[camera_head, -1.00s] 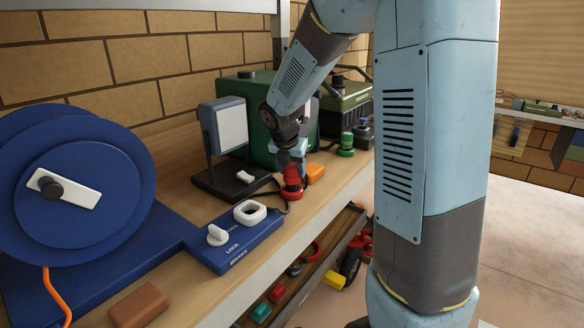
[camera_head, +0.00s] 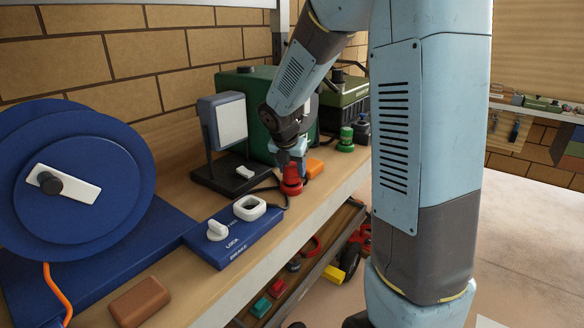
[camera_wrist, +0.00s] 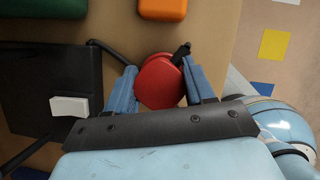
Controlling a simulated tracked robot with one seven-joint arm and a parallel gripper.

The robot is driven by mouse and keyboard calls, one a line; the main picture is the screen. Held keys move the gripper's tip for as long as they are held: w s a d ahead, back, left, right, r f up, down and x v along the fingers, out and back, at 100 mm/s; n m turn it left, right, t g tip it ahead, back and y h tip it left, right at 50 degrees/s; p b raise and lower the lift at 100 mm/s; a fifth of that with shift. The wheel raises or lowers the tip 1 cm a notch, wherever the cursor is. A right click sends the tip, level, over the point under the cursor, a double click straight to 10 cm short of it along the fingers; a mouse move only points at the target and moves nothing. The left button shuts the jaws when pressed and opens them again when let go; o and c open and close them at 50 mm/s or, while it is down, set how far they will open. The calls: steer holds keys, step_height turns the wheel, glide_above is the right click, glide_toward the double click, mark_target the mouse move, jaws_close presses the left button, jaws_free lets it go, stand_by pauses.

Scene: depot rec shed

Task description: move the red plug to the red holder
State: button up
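The red plug (camera_head: 291,177) stands near the front edge of the workbench, with a dark cable at its foot. In the wrist view, a rounded red body (camera_wrist: 160,83) lies between my two blue fingers, with a second red part partly behind it. I cannot tell whether that second part is the red holder. My gripper (camera_head: 291,160) is low over the red plug, pointing down, one finger on each side of it. The fingers look very close to its sides, but contact is not clear. No separate red holder can be made out.
An orange block (camera_head: 314,168) lies just beyond the plug. A black stand with a screen (camera_head: 230,120), a green box (camera_head: 248,95) and a green plug (camera_head: 346,139) stand close by. A blue brake panel (camera_head: 236,238) is in front at the left. An open drawer lies below.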

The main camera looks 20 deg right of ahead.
steer(key=o, duration=0.5)
steer(key=shift+r, duration=0.1)
steer(key=v, duration=1.3)
steer(key=s+d+m+y, duration=0.1)
steer(key=s+m, duration=0.7)
steer(key=m, duration=0.1)
steer(key=s+d+r+m+t+y, duration=0.1)
steer(key=s+m, duration=0.7)
steer(key=m, duration=0.1)
steer(key=s+r+m+t, duration=0.1)
steer(key=s+m, duration=0.7)
steer(key=m, duration=0.2)
steer(key=shift+s+d+r+y, duration=0.25)
steer(key=shift+s+d+y, duration=0.05)
steer(key=shift+d+y, duration=0.1)
